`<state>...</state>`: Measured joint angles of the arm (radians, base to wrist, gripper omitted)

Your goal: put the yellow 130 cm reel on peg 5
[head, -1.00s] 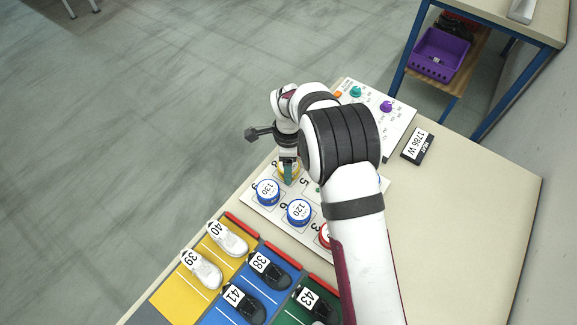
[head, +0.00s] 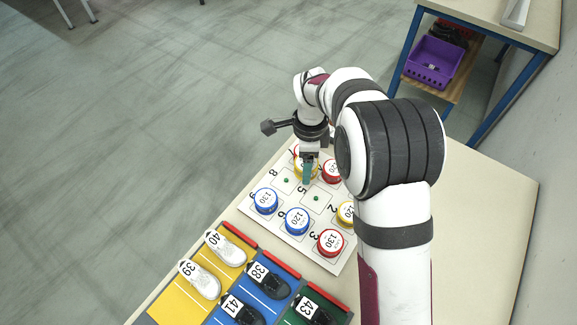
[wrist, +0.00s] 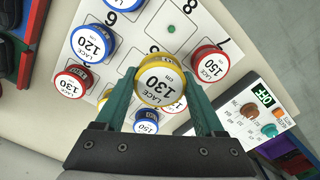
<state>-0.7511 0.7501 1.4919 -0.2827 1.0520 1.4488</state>
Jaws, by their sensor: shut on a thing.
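My gripper (head: 308,172) is shut on the yellow 130 cm reel (wrist: 162,82), its green fingers on either side of it. In the head view the yellow reel (head: 298,172) shows partly behind a finger. It appears to be held above the white peg board (head: 322,258), near the far side of the cell marked 5. Peg 5 (head: 316,198) is bare, a small green peg in the middle of the board. In the wrist view the held reel hides that cell.
Blue reels (head: 265,201), red reels (head: 330,243) and a yellow reel (head: 346,212) stand around peg 5. Peg 8 (head: 286,180) is also bare. Shoes (head: 225,247) lie on coloured mats in front. A control panel (wrist: 250,115) lies beyond the board.

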